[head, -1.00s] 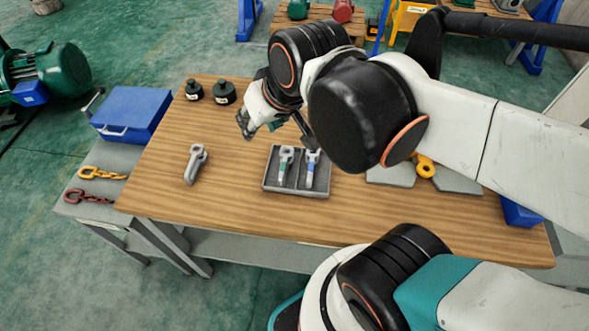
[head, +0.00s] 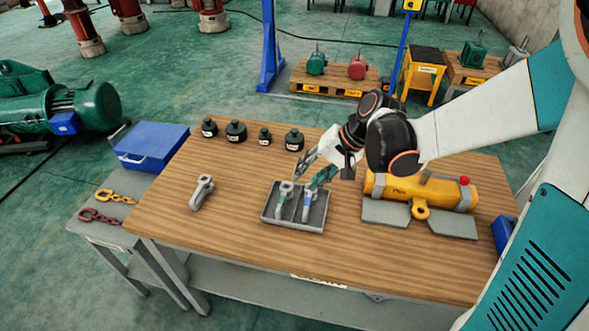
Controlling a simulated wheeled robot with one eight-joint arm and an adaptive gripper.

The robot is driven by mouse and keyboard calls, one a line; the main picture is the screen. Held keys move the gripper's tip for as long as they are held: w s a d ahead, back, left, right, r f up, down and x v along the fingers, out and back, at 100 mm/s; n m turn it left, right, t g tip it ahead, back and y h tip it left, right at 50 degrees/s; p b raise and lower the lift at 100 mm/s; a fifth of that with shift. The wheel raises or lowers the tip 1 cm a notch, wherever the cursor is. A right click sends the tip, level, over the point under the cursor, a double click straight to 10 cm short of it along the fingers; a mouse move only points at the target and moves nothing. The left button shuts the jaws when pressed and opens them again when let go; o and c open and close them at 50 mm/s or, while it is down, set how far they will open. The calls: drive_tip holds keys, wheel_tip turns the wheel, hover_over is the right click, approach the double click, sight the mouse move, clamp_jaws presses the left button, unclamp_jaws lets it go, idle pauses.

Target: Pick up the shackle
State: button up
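A grey metal piece that looks like a shackle (head: 201,193) lies alone on the left part of the wooden table. A dark grey tray (head: 293,226) near the middle has two compartments. A grey piece with a green mark (head: 283,204) lies in the left one and a grey piece with a blue mark (head: 306,207) in the right one; these may be shackles too. My gripper (head: 304,182) hangs over the back of the tray, pointing down and left, fingers spread apart. I see nothing held between them. I cannot tell whether a fingertip touches a piece.
A yellow hoist (head: 392,189) rests on grey plates right of the tray. Several black weights (head: 236,132) line the back edge. A blue box (head: 151,148) and chains (head: 115,197) are on a side table at left. Bare wood (head: 240,250) is free in front.

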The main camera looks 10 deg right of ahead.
drive_tip(key=b, duration=0.3)
approach(284, 197)
drive_tip(key=x, duration=0.4)
drive_tip(key=shift+s+a, duration=0.2)
drive_tip(key=shift+s, duration=0.25)
drive_tip(key=x, duration=0.1)
drive_tip(key=b+x, duration=0.1)
drive_tip(key=x, duration=0.1)
drive_tip(key=b+x, duration=0.1)
drive_tip(key=shift+w+d+f, duration=0.15)
drive_tip(key=shift+w+f, duration=0.2)
drive_tip(key=shift+w, duration=0.1)
drive_tip(key=shift+a+f, duration=0.3)
drive_tip(key=shift+c, duration=0.5)
clamp_jaws()
